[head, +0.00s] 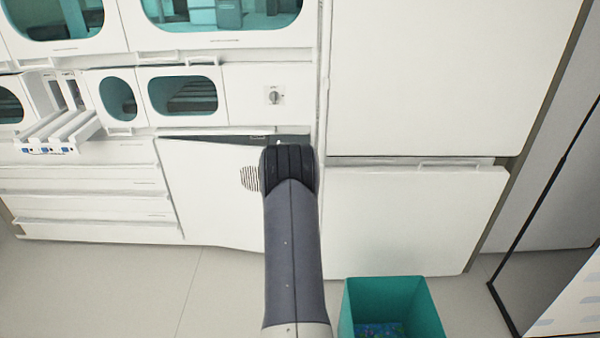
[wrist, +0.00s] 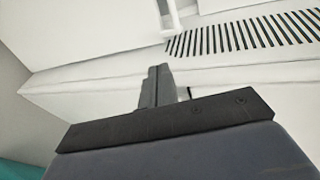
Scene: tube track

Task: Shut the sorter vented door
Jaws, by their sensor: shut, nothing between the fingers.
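The sorter vented door (head: 205,185) is a white panel low in the cabinet front, with a patch of dark vent slots at its right side. A dark wedge-shaped gap shows along its top edge, so it stands partly open. The slots also show at the top right of the wrist view, on the vented door (wrist: 245,33). My gripper (wrist: 158,82) is shut and empty, its fingers pointing toward the white panels just below the slots. I cannot tell whether they touch. In the head view my arm hides the fingers and the door's right part.
A teal bin (head: 395,308) stands on the floor right of my arm. A lower right white panel (head: 410,220) has a gap above it. A white rack (head: 55,125) sits on the left ledge above drawers (head: 90,205). The floor at left is clear.

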